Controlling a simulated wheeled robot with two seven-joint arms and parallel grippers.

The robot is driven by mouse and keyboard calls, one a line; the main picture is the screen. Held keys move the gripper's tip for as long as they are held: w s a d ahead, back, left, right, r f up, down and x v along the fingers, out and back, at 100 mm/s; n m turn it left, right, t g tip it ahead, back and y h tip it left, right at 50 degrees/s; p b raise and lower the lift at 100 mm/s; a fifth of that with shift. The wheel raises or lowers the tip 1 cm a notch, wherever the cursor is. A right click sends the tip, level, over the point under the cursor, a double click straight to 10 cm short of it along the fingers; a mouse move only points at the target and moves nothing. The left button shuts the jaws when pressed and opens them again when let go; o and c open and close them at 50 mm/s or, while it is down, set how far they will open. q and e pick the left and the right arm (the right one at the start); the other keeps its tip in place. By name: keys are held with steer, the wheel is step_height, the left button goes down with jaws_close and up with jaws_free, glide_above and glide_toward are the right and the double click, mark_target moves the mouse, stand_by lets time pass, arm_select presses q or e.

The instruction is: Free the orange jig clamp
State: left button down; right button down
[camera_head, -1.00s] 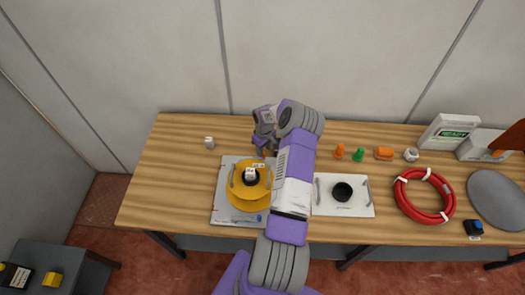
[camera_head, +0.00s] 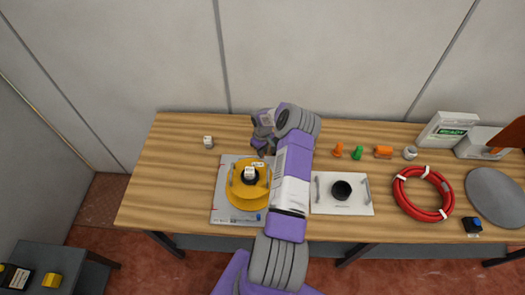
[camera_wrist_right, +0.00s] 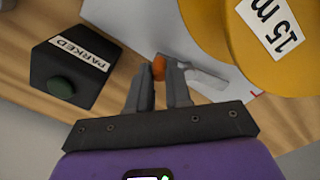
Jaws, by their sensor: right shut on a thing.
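My right gripper (camera_head: 259,148) is at the back edge of the white jig plate (camera_head: 222,207), beside the yellow spool (camera_head: 240,200). In the right wrist view its fingers (camera_wrist_right: 160,78) are shut on a small orange piece (camera_wrist_right: 159,66), which looks like the jig clamp. Most of that piece is hidden between the fingertips. A grey metal bar (camera_wrist_right: 200,72) lies beside it on the plate. The spool (camera_wrist_right: 225,45) carries a white "15 m" label. My left gripper is not in view.
A dark block labelled "PARKED" (camera_wrist_right: 72,66) with a green knob stands close to my right gripper. A second white plate (camera_head: 330,208) with a black cup, small orange and green pieces, and a red coiled hose (camera_head: 402,203) lie to the right. The left tabletop is mostly clear.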

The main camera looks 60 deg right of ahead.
steer(key=shift+s+a+m+b, duration=0.15)
steer(key=shift+a+m+b, duration=0.15)
steer(key=shift+m, duration=0.45)
steer(key=shift+s+a+m+b, duration=0.15)
steer(key=shift+m+b, duration=0.25)
steer(key=shift+m, duration=0.35)
steer(key=c, duration=1.1)
jaws_free()
steer(key=shift+o, duration=0.2)
step_height(320, 180, up, 8)
steer(key=shift+f, duration=0.2)
